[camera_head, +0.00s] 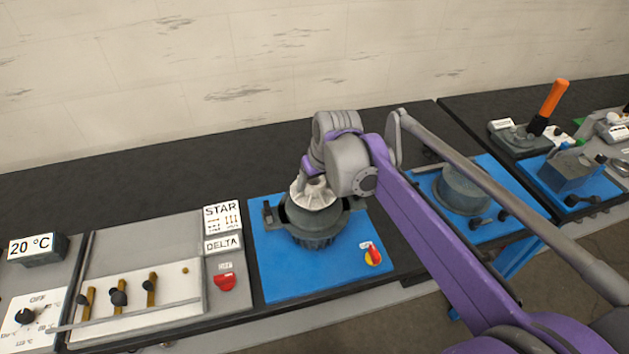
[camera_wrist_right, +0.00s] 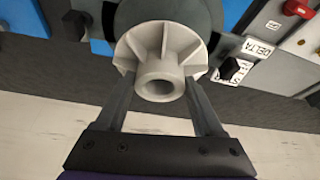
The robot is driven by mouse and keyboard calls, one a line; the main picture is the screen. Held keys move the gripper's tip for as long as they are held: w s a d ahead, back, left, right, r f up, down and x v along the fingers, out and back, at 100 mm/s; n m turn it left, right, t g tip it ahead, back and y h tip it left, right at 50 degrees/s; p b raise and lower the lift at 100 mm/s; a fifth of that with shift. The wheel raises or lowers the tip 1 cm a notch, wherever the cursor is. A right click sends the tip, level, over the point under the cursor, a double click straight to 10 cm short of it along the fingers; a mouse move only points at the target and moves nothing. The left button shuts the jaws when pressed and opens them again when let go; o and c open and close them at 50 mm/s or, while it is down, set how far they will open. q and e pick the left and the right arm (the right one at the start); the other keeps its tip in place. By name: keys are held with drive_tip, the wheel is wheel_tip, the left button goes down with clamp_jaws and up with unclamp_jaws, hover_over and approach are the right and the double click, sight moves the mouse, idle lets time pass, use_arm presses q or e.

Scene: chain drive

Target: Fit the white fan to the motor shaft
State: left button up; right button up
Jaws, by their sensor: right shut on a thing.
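The white fan (camera_head: 314,194) is over the top of the dark grey motor (camera_head: 313,232) on a blue plate (camera_head: 275,270). My right gripper (camera_head: 309,180) reaches down from above and is shut on the fan. In the right wrist view the fan (camera_wrist_right: 160,60) shows its ribs and round hub, with one finger of my right gripper (camera_wrist_right: 162,92) on each side. The motor (camera_wrist_right: 205,12) lies behind it there. The motor shaft is hidden, so I cannot tell whether the fan sits on it. My left gripper is not in view.
A red and yellow switch (camera_head: 373,254) is on the blue plate. The star-delta panel (camera_head: 222,240) stands to the left. Another blue plate with a grey drum (camera_head: 464,188) is to the right, behind my arm. The dark bench top behind is clear.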

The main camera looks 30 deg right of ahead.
sight(315, 194)
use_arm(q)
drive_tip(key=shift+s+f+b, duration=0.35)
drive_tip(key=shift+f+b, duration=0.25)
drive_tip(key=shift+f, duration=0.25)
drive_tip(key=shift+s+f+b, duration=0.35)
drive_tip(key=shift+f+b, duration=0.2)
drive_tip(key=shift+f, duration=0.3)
use_arm(e)
drive_tip(key=shift+f, duration=2.35)
drive_tip(key=o, duration=1.6)
drive_tip(key=shift+c, duration=0.2)
drive_tip(key=shift+r, duration=0.1)
drive_tip(key=v, duration=1)
drive_tip(key=shift+s+r+p, duration=0.25)
drive_tip(key=shift+r+p, duration=0.05)
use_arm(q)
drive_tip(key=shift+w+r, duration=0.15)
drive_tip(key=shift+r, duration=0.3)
use_arm(e)
drive_tip(key=s+a+f, duration=0.5)
drive_tip(key=s+f, duration=0.3)
drive_tip(key=f, duration=0.1)
drive_tip(key=s+a+f+t, duration=0.1)
drive_tip(key=s+a+f, duration=0.4)
drive_tip(key=s+f, duration=0.3)
drive_tip(key=shift+f+n, duration=0.3)
drive_tip(key=shift+f, duration=0.4)
